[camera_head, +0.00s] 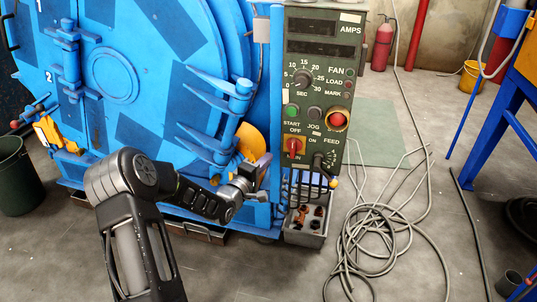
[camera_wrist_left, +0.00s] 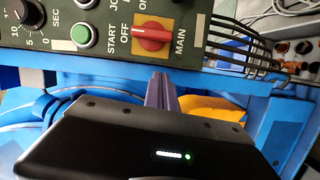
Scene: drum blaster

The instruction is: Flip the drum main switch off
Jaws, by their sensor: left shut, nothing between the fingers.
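The main switch is a red knob on a yellow plate (camera_head: 294,147) on the front of the grey control panel (camera_head: 320,92). It also shows in the left wrist view (camera_wrist_left: 152,37). Its red handle lies along the line between the OFF and MAIN labels, upright in the head view. My left gripper (camera_head: 263,163) is just left of and below the switch. In the left wrist view its shut, purple-grey fingers (camera_wrist_left: 161,92) point toward the switch, with a small gap seeming to remain. Nothing is between the fingers. My right gripper is not in view.
A green button (camera_head: 292,111), a red button (camera_head: 337,121) and a feed knob (camera_head: 321,160) sit near the switch. The blue drum machine (camera_head: 130,70) stands left. A grey bin (camera_head: 304,235) is below the panel. Coiled cables (camera_head: 385,225) lie on the floor to the right.

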